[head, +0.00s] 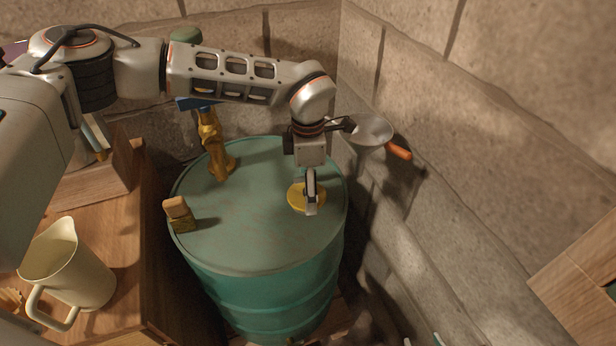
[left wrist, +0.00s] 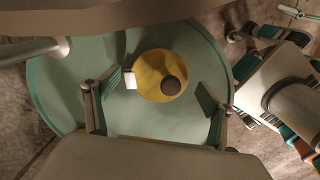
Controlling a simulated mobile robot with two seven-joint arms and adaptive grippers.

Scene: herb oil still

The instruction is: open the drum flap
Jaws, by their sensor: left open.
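The green drum (head: 250,238) stands in the corner. A round yellow flap (head: 295,197) lies on the right part of its lid. My left gripper (head: 311,203) points down at the flap and hides part of it. In the left wrist view the yellow flap (left wrist: 150,66), with a dark round knob (left wrist: 171,86) on it, lies beyond the spread fingers of my left gripper (left wrist: 166,88). That gripper is open and empty; contact with the flap cannot be told. Small pale and teal tips of my right gripper (head: 422,341) seem to show at the bottom edge, mostly cut off.
A brass tap (head: 213,150) stands at the lid's back left, and a small wooden block (head: 178,210) at its left edge. A cream jug (head: 72,265) stands on the wooden bench (head: 117,240) at left. A pan (head: 372,130) with an orange handle is by the wall behind.

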